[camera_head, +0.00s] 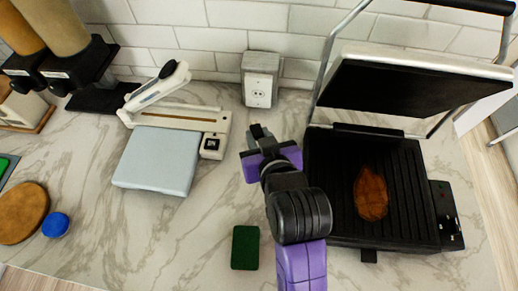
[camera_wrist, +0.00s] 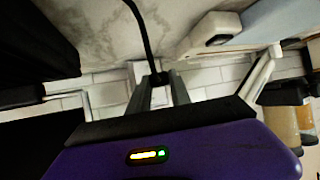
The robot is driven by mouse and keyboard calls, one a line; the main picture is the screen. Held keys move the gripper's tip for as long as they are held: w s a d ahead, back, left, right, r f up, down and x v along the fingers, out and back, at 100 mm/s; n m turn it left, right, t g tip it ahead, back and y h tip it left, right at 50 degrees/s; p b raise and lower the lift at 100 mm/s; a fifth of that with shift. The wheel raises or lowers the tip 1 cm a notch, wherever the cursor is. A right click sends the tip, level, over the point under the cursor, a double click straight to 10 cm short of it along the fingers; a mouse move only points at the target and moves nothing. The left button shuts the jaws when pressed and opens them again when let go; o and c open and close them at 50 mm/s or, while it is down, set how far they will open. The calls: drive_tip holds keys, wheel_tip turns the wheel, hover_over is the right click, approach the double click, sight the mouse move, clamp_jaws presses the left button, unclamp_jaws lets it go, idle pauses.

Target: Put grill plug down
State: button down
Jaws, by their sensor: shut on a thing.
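My gripper (camera_head: 258,134) is in front of the wall outlet (camera_head: 260,80), above the counter and left of the grill. It is shut on the grill plug (camera_wrist: 158,79), a small black piece between the two grey fingers in the wrist view. A black cord (camera_wrist: 142,32) runs from the plug to the top of that view. In the head view the plug is hard to tell apart from the dark fingertips. The grill (camera_head: 428,175) stands at the right with its lid raised and a brown piece of meat (camera_head: 370,193) on its plate.
A grey-white appliance with a raised arm (camera_head: 158,160) stands left of my gripper. A dark green sponge (camera_head: 245,247) lies in front. Dispensers (camera_head: 85,75), a round wooden board (camera_head: 22,212) and a blue lid (camera_head: 55,225) are at the left. Marble counter (camera_head: 165,235) is clear at front left.

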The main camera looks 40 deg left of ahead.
drive_tip(key=shift+f, duration=3.5)
